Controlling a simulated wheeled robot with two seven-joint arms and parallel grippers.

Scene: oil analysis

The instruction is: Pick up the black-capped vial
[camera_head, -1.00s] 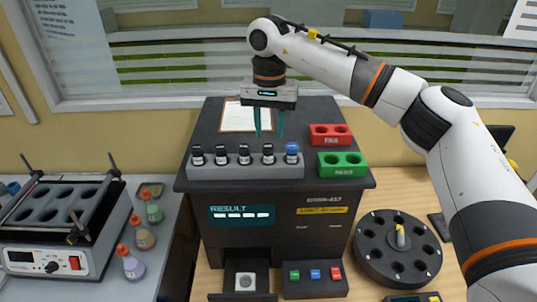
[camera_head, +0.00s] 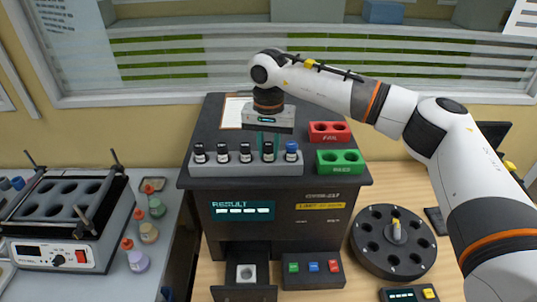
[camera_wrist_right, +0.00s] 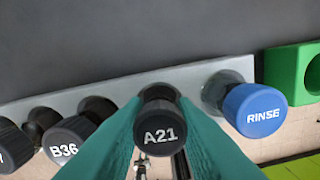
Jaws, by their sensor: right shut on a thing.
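My right gripper (camera_head: 268,138) points down over the grey vial rack (camera_head: 245,170) on top of the dark analyser. Its teal fingers are shut on the black-capped vial marked A21 (camera_wrist_right: 160,132), the fourth from the left in the head view (camera_head: 268,155). The vial stands upright and its base is in the rack. More black-capped vials (camera_head: 222,153) stand to its left, one marked B36 (camera_wrist_right: 70,140). A blue-capped vial (camera_head: 291,152) marked RINSE stands on its right. My left gripper is not in view.
A red FAIL holder (camera_head: 330,139) and a green PASS holder (camera_head: 340,168) stand right of the rack. A clipboard (camera_head: 232,112) lies behind it. A round carousel (camera_head: 370,262) stands at lower right. The analyser's drawer (camera_head: 246,292) is open in front.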

